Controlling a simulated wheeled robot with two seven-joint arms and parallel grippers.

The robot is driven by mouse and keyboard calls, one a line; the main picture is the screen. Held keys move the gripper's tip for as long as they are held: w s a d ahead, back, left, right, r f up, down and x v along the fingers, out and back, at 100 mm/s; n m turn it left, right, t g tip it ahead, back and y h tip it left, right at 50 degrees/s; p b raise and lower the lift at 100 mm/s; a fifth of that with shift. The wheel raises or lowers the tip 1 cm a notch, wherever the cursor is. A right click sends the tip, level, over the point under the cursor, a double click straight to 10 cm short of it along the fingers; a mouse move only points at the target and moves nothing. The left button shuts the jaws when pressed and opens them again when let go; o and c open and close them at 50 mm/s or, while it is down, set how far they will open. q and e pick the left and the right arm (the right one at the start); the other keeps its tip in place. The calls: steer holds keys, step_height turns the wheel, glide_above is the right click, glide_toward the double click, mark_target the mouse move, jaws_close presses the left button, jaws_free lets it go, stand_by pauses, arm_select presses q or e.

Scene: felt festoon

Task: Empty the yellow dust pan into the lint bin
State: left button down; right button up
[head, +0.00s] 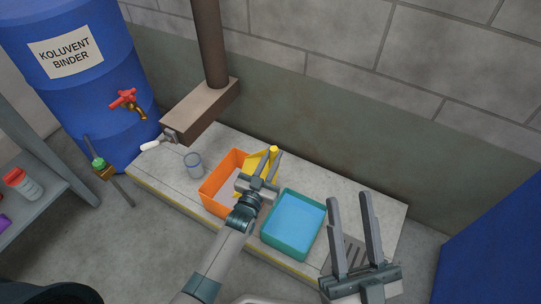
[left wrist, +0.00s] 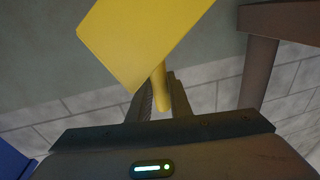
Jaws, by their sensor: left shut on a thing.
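The yellow dust pan (head: 256,162) is in my left gripper (head: 268,166), over the right-hand side of an open orange box (head: 221,172). In the left wrist view the pan's flat yellow plate (left wrist: 140,40) is tilted, and its handle (left wrist: 160,88) is between the two fingers (left wrist: 158,97). No dust shows on the visible face of the pan. The orange box may be the lint bin; I see no label on it. My gripper and arm hide part of its inside. My right gripper (head: 354,225) is open and empty at the lower right, fingers upward.
A teal tub (head: 266,238) with a light blue inside stands right of the orange box. A grey-blue cup (head: 194,166) stands to its left on the pale slab (head: 150,178). A brown post (head: 209,45), a blue drum (head: 75,100) with a red tap and a block wall stand behind.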

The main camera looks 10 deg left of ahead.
steer(key=shift+f, duration=0.15)
arm_select(q)
steer(key=shift+f, duration=0.1)
steer(key=shift+d+f, duration=0.2)
steer(key=shift+d+f+m+b, duration=0.3)
steer(key=shift+d+f+m, duration=0.15)
steer(key=shift+f+m, duration=0.2)
steer(key=shift+d+f+m+g, duration=0.2)
steer(key=shift+m+g, duration=0.05)
steer(key=shift+g, duration=0.05)
steer(key=shift+d+f+m, duration=0.2)
steer(key=shift+f+m, duration=0.05)
steer(key=shift+m, duration=0.05)
arm_select(e)
steer(key=shift+w+d+r+t, duration=0.1)
steer(key=shift+d+r+t, duration=0.2)
steer(key=shift+r, duration=0.2)
steer(key=shift+w+d+r+t, duration=0.1)
steer(key=shift+d+r+t, duration=0.2)
steer(key=shift+r, duration=0.2)
steer(key=shift+s+f, duration=0.1)
steer(key=shift+f, duration=0.05)
